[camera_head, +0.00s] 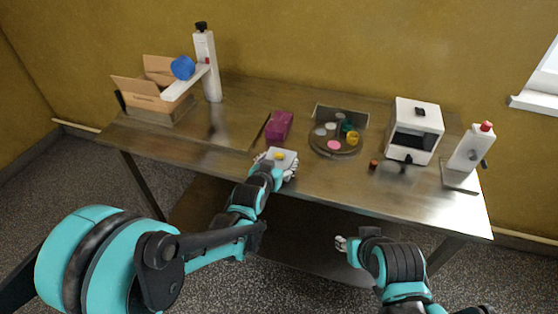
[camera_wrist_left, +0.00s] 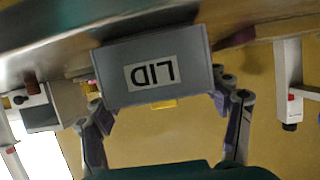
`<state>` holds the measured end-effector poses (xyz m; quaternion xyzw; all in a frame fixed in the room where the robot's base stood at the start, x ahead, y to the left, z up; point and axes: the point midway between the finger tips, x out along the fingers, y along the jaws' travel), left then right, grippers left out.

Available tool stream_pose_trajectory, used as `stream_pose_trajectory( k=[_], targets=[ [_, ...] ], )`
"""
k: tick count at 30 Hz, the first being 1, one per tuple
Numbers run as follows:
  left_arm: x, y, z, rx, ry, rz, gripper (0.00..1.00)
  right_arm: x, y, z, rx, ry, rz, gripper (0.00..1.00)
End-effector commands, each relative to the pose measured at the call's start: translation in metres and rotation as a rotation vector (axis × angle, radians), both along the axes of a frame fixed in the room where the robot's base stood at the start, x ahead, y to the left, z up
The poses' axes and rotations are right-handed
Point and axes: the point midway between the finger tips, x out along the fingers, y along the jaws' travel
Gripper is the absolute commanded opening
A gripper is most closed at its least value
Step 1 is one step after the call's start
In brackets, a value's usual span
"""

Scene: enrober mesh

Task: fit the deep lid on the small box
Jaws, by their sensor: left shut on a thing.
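A grey lid (camera_wrist_left: 155,68) with a white label reading LID fills the upper middle of the left wrist view, its label upside down. My left gripper (camera_wrist_left: 165,125) has a finger on each side of it and is shut on it. In the head view the lid (camera_head: 286,156) shows pale at the end of my left gripper (camera_head: 279,163), over the table's front edge. A purple box (camera_head: 279,125) sits on the table just beyond it; I cannot tell whether it is the small box. My right gripper (camera_head: 343,243) is low in front of the table, its jaws too small to judge.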

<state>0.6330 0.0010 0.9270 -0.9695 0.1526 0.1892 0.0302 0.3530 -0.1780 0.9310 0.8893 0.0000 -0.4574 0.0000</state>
Motion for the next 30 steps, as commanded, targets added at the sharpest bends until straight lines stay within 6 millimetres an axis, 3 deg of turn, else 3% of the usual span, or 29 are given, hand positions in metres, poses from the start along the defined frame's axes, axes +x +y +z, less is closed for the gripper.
stream_pose_trajectory(
  k=[12,13,15,16,30],
  targets=[
    [0.0001,0.0,-0.0011,0.0,0.0,0.0,0.53,0.0,0.0,-0.001,0.0,0.0,0.0,0.4],
    [0.0001,0.0,-0.0011,0.0,0.0,0.0,0.78,0.0,0.0,-0.001,0.0,0.0,0.0,0.4],
    [0.0001,0.0,-0.0011,0.0,0.0,0.0,0.96,0.0,0.0,-0.001,0.0,0.0,0.0,0.4],
    [0.0001,0.0,-0.0011,0.0,0.0,0.0,0.99,0.0,0.0,-0.001,0.0,0.0,0.0,0.4],
    [-0.0076,0.0024,0.0025,0.0,0.0,0.0,0.99,0.0,0.0,-0.0011,0.0,0.0,0.0,0.4]
  ],
)
